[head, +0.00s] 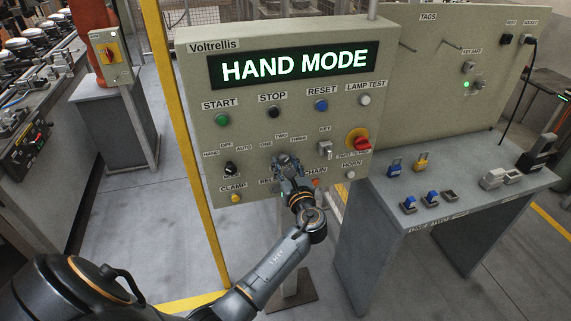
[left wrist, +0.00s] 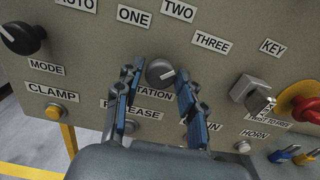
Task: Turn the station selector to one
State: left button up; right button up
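The station selector is a round grey knob (left wrist: 160,72) with a white mark, on the panel below the labels ONE (left wrist: 135,16), TWO (left wrist: 178,6) and THREE (left wrist: 210,42). Its mark shows on the right side, roughly toward THREE. My left gripper (left wrist: 157,82) is open, with one blue-padded finger on each side of the knob. A gap shows between the fingers and the knob; whether either touches it I cannot tell. In the head view the left gripper (head: 288,164) covers the knob. My right gripper is not in view.
The panel display (head: 293,65) reads HAND MODE. The black mode knob (left wrist: 22,38) is left of the selector; the key switch (left wrist: 252,92) and red emergency knob (left wrist: 302,108) are right. A grey bench (head: 455,195) with padlocks stands right of the panel, a yellow post (head: 180,120) left.

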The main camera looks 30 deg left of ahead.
pick_arm(q)
grip_shut()
jog(key=shift+f+n+b, duration=0.15)
jog(key=shift+n+b, duration=0.7)
jog(key=shift+n, duration=0.25)
jog(key=n+b, duration=0.3)
jog(key=n, duration=0.2)
jog(key=shift+b, duration=0.4)
jog(key=n+b, duration=0.4)
jog(key=n, duration=0.1)
jog(key=shift+d+n, duration=0.1)
jog(key=shift+n, duration=0.3)
jog(key=shift+n+b, duration=2)
jog(key=shift+n, duration=0.3)
jog(key=shift+r, duration=0.2)
